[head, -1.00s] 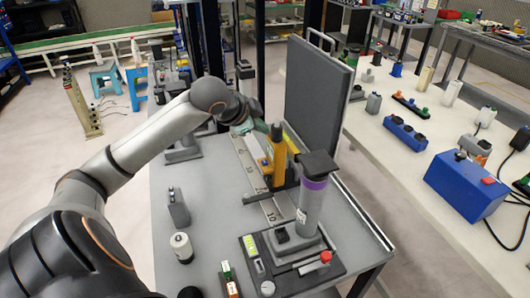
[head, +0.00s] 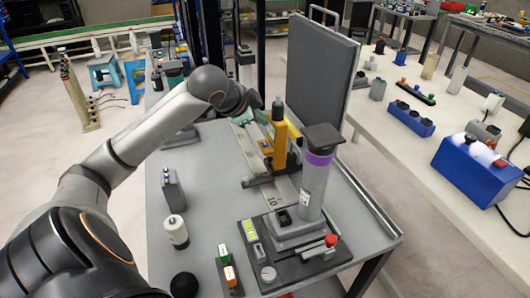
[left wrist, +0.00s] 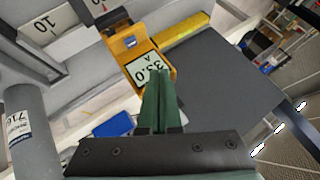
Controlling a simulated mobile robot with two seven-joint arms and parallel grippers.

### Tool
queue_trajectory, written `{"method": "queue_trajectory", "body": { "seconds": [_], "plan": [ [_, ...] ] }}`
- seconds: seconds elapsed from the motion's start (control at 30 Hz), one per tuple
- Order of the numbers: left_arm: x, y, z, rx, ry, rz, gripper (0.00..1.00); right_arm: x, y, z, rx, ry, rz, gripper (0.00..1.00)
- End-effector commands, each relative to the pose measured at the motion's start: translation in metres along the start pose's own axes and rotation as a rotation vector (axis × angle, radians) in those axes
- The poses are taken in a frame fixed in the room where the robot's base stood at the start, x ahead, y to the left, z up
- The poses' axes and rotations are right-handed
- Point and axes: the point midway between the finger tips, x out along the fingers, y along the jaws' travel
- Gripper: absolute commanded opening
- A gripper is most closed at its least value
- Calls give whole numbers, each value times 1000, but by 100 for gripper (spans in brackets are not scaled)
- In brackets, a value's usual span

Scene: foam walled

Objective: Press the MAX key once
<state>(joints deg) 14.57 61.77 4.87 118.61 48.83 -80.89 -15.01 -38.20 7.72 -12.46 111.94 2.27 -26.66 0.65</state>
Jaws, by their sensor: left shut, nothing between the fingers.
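A yellow clamp-type meter (head: 279,146) stands on the bench in the head view. In the left wrist view the yellow meter (left wrist: 148,52) shows a display (left wrist: 152,72) reading about 33.0 A, upside down, and one blue key (left wrist: 131,42). I cannot read a MAX label on any key. My right gripper is out of view.
A grey upright panel (head: 320,85) stands behind the meter. A grey cylinder with a purple band (head: 317,180) stands on a base in front. A small grey box (head: 172,188) and a white cylinder (head: 176,232) stand at left. The bench (head: 205,205) is clear between them.

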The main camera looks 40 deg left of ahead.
Motion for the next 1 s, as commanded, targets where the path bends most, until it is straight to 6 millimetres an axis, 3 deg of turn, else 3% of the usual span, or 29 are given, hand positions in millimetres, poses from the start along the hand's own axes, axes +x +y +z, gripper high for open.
{"method": "queue_trajectory", "body": {
  "seconds": [0.1,0.33,1.0],
  "plan": [
    [14,10,10,-1,1,0,0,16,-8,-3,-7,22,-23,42],
    [26,19,18,-1,0,1,0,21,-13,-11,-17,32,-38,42],
    [28,21,20,-1,0,0,0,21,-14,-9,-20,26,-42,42]
  ]
}}
